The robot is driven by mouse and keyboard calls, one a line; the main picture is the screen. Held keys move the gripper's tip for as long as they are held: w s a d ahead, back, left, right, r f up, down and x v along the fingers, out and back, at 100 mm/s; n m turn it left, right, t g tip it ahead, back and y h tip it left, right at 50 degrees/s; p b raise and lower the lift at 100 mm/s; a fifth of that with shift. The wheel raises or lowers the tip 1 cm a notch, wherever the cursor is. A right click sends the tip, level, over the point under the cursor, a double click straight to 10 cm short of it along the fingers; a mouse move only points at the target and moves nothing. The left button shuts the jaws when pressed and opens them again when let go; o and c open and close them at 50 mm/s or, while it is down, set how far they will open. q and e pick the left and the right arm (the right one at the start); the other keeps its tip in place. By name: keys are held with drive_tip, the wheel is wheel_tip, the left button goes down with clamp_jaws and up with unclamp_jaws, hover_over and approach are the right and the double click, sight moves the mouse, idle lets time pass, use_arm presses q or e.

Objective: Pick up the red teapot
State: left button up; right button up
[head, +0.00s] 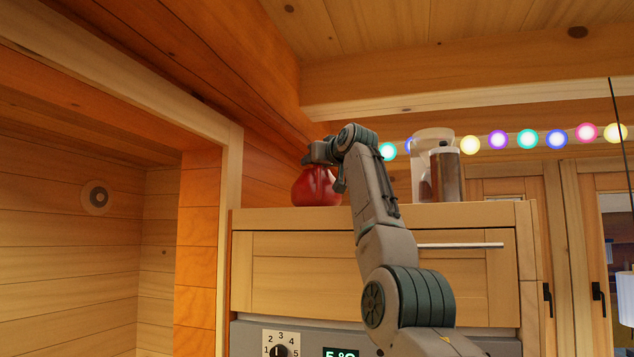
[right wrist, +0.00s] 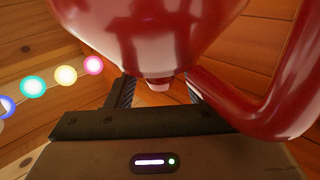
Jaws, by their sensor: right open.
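The red teapot (head: 315,189) stands on top of a wooden cabinet in the head view, partly behind my right arm. My right gripper (head: 318,163) is over the top of the teapot, pointing down. In the right wrist view the glossy red teapot body (right wrist: 150,35) fills the upper part. A curved red part, spout or handle, runs down the right side. My open right gripper (right wrist: 159,92) has one finger on each side of the small knob (right wrist: 160,84). I cannot tell whether the fingers touch it. My left gripper is not in view.
A glass coffee maker or jar (head: 422,180) and a dark-filled canister (head: 445,175) stand on the cabinet top (head: 480,213), right of my arm. A wooden wall is left of the teapot. Coloured bulbs (head: 528,139) hang behind. An appliance panel (head: 300,335) is below the drawer.

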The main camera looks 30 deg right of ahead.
drive_tip(key=shift+w+f, duration=0.2)
drive_tip(key=shift+w, duration=0.3)
drive_tip(key=shift+c, duration=0.2)
drive_tip(key=shift+s, duration=0.1)
clamp_jaws()
drive_tip(key=shift+r, duration=0.1)
drive_tip(key=shift+r, duration=0.1)
idle(0.6)
